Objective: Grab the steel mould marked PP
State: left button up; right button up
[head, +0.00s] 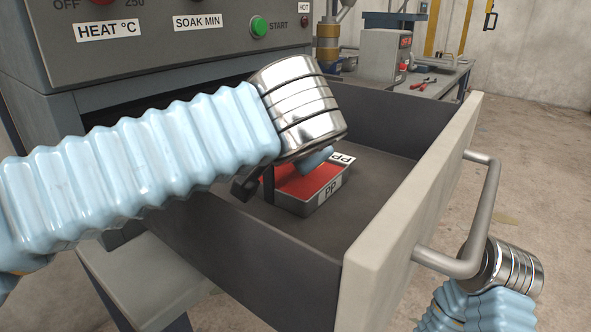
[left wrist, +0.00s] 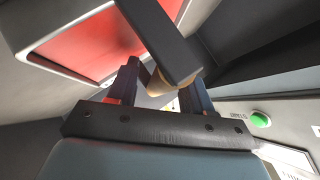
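The steel mould marked PP (head: 329,191) is a shallow grey tray with red inside and white PP labels. It sits on the floor of the pulled-out drawer (head: 370,226). My left gripper (head: 257,187) is low over the mould's left end, with one dark finger in front of the red. In the left wrist view, the red inside (left wrist: 100,45) shows at upper left, and my left gripper's fingers (left wrist: 160,88) stand apart. A dark bar crosses in front of them; contact with the mould is unclear. My right wrist is beside the drawer handle; its fingers are hidden.
The drawer front (head: 415,200) carries a bar handle (head: 480,218) on the right. The oven panel (head: 170,35) with a green START button (head: 259,27) rises behind the drawer. A bench (head: 440,82) with red-handled pliers stands at the back. The floor at far right is largely clear.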

pick_arm(q)
grip_shut()
jog(key=shift+r, duration=0.15)
